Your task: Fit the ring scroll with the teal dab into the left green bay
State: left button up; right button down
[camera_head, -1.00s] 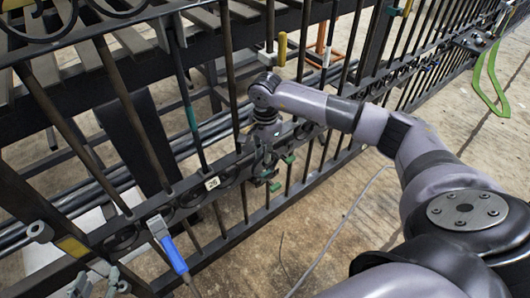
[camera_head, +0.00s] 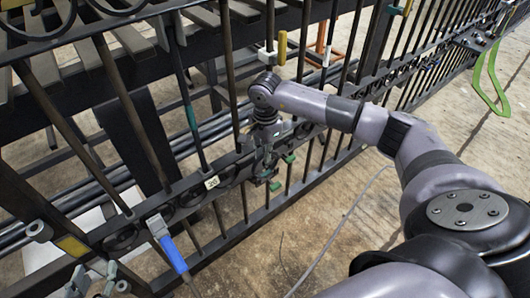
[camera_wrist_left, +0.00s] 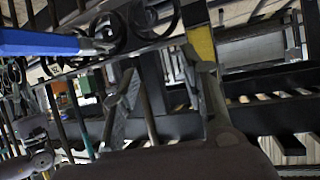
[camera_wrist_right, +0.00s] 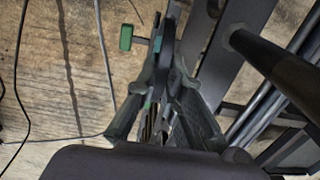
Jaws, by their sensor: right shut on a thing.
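My right gripper (camera_head: 265,170) is at the gate's middle rail, by the green markers. In the right wrist view its fingers (camera_wrist_right: 160,100) are closed around a dark, thin piece with a small teal spot (camera_wrist_right: 148,105), seemingly the ring scroll; the fingers hide most of it. A green marker (camera_wrist_right: 126,37) sticks out just beside the fingertips; green markers also show in the head view (camera_head: 288,158). Whether the scroll is seated in a bay cannot be told. My left gripper (camera_head: 94,280) is open and empty at the lower left; its spread fingers show in its wrist view (camera_wrist_left: 165,95).
The black gate has upright bars and a rail (camera_head: 190,185) with several rings. A blue-handled tool (camera_head: 170,252) hangs at the rail near my left gripper. A white tag (camera_head: 212,182) sits on the rail. A yellow patch (camera_head: 72,246) marks its left end.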

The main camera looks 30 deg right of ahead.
pick_arm(q)
jog(key=shift+w+d+r+t+b, duration=0.2)
jog(key=shift+w+r+t, duration=0.25)
jog(key=shift+r, duration=0.25)
jog(key=shift+w+d+r+t+b, duration=0.1)
jog(key=shift+w+d+r+t, duration=0.1)
jog(key=shift+w+r+t, duration=0.35)
pick_arm(e)
jog(key=shift+f, duration=0.5)
dwell(0.9)
pick_arm(q)
jog(key=shift+w+d+r+t+h+b, duration=0.15)
jog(key=shift+r+t, duration=0.15)
jog(key=shift+r, duration=0.3)
jog(key=shift+w+d+r+t+h+b, duration=0.1)
jog(key=shift+r+t+h, duration=0.15)
jog(key=shift+r, duration=0.35)
jog(key=shift+w+d+r+t+h+b, duration=0.15)
jog(key=shift+r+t, duration=0.2)
jog(key=shift+r, duration=0.25)
pick_arm(e)
jog(key=shift+f, duration=0.55)
dwell(0.7)
jog(key=c, duration=1.7)
grip_release()
jog(key=shift+o, duration=0.3)
notch_tip(320, 180, up, 12)
jog(key=shift+s, duration=0.15)
